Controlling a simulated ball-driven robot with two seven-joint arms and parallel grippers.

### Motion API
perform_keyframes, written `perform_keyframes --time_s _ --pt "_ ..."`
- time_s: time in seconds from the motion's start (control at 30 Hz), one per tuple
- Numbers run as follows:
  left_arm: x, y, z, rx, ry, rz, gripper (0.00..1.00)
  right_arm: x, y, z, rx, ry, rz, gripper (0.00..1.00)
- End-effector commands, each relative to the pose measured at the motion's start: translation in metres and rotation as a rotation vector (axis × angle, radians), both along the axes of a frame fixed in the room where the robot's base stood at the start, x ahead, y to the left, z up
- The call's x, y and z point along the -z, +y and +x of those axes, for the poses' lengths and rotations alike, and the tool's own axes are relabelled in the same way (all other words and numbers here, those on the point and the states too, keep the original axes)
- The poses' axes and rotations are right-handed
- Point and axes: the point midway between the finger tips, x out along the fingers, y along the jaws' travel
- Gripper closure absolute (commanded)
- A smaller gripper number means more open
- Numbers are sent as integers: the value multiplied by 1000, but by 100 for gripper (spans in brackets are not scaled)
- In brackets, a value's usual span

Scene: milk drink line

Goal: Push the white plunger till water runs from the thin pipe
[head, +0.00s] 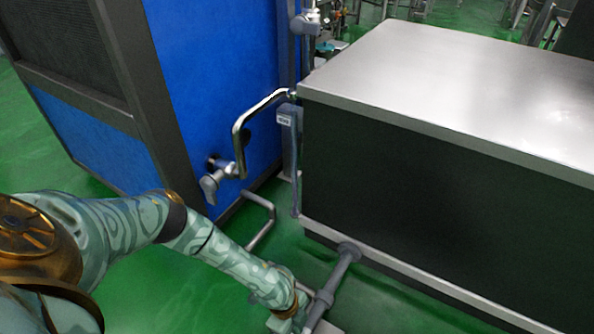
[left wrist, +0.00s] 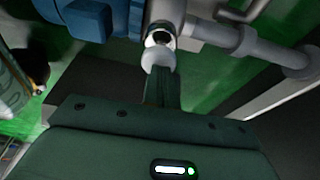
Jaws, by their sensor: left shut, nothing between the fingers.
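A white rounded piece (left wrist: 158,57), which looks like the plunger, sits below a round metal opening in a light grey fitting in the left wrist view. My left gripper (left wrist: 161,78) is shut and empty, its dark fingers pointing at the white piece. The tips overlap its lower edge in the picture; I cannot tell whether they touch. In the head view my left arm reaches down to the bottom edge, and the plunger cannot be made out there. I cannot tell which pipe is the thin one. No running water shows. My right gripper is out of view.
A blue motor-like body (left wrist: 88,18) and a grey pipe (left wrist: 255,45) flank the fitting. In the head view, a steel-topped dark cabinet (head: 440,190) stands right, a blue cabinet (head: 215,70) behind, with a bent steel pipe (head: 238,135) between. Green floor (head: 160,295) is open.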

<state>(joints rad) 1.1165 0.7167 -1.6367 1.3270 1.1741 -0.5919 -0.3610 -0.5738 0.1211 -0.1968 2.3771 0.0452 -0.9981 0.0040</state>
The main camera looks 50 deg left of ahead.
Motion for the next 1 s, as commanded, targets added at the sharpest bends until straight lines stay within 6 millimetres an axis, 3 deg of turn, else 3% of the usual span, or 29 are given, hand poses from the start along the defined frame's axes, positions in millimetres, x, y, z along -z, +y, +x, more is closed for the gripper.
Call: perform_keyframes --time_s 0.17,0.43,1.0 --pt "2 0 0 -1 1 0 100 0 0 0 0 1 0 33" --pt "28 -1 -1 0 2 -1 100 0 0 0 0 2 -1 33" --pt "31 0 -3 1 5 2 100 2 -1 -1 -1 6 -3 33"
